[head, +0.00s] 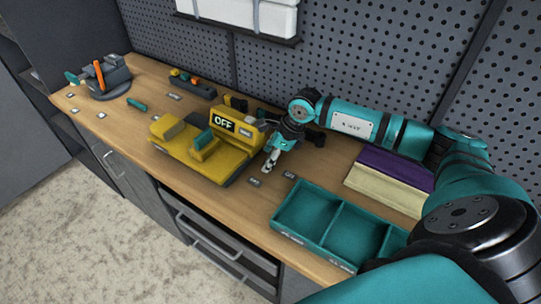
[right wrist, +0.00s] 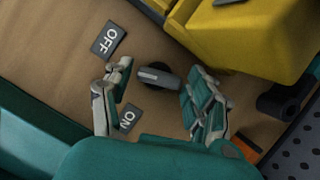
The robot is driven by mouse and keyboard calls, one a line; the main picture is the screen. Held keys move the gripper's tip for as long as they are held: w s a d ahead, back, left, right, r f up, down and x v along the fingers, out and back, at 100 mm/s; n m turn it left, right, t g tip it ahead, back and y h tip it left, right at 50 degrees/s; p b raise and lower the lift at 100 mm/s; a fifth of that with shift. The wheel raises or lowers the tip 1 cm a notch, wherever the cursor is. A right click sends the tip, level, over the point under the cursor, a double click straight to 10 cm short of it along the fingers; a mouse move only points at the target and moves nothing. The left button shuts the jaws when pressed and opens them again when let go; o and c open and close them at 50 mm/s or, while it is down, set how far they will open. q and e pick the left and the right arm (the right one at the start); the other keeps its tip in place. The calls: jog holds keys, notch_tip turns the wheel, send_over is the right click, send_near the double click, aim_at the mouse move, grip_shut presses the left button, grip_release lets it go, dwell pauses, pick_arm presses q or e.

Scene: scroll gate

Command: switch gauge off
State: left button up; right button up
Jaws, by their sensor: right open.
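The yellow gauge (head: 177,149) sits mid-bench, and its display (head: 223,123) reads OFF. In the right wrist view its yellow body (right wrist: 250,35) fills the upper right. A dark switch knob with a grey bar (right wrist: 160,77) stands on the bench beside it. An OFF label (right wrist: 109,39) lies to its upper left and an ON label (right wrist: 128,119) to its lower left. My right gripper (head: 270,161) is open, pointing down next to the gauge. In the wrist view its fingers (right wrist: 163,82) are on either side of the knob, with visible gaps. My left gripper is not in view.
A grey device with an orange lever (head: 100,75) stands at the far left. The pegboard wall (head: 350,55) bounds the back.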

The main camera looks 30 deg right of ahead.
jog(key=c, duration=0.9)
jog(key=shift+f+m+t+b, duration=0.15)
jog(key=shift+m+t+b, duration=0.15)
jog(key=shift+m+b, duration=0.6)
jog(key=shift+m+h+b, duration=0.35)
jog(key=shift+m+h, duration=0.15)
jog(key=shift+m, duration=0.7)
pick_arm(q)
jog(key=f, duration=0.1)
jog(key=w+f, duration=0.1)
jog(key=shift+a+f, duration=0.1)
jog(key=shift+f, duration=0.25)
pick_arm(e)
jog(key=shift+r, duration=0.2)
jog(key=o, duration=0.9)
